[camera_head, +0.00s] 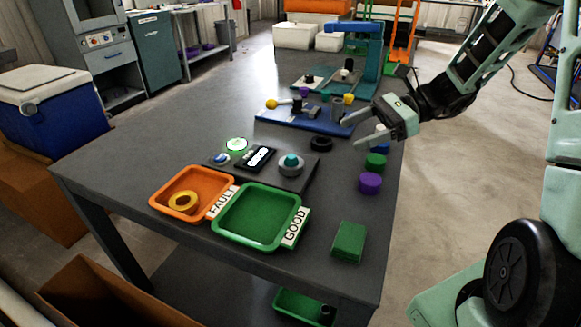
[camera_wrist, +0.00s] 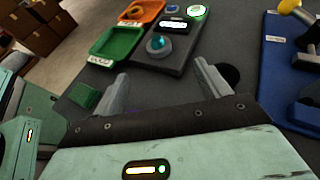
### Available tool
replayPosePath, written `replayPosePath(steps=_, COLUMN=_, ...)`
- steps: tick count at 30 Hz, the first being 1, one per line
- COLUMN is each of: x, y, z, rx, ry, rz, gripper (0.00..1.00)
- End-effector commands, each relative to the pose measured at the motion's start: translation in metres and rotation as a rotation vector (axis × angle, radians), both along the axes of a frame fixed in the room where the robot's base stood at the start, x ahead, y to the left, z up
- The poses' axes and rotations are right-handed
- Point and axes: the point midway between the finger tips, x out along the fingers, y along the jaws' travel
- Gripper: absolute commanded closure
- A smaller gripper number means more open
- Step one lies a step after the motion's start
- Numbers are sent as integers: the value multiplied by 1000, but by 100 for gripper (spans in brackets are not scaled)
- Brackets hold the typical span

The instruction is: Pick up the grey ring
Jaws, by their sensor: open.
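The grey ring (camera_head: 291,170) lies around a teal dome on a dark test plate (camera_head: 261,172), in the middle of the table. In the wrist view the ring (camera_wrist: 158,50) is also around the dome, ahead of and between my fingertips. My gripper (camera_head: 352,130) is open and empty, above the table's right side, to the right of and apart from the ring.
A black ring (camera_head: 321,144) lies near my gripper. A green block (camera_head: 348,241), purple (camera_head: 370,183) and green (camera_head: 375,162) pieces and a blue fixture (camera_head: 290,119) stand around.

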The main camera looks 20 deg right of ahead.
Motion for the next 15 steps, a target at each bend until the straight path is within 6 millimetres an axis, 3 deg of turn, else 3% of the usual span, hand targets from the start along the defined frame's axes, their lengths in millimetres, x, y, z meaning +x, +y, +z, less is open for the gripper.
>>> replayPosePath(steps=9, x=14, y=61, z=-27, rx=-1, ry=2, rz=6, gripper=25)
replayPosePath(steps=15, x=20, y=84, z=-36, rx=-2, ry=0, rz=4, gripper=25)
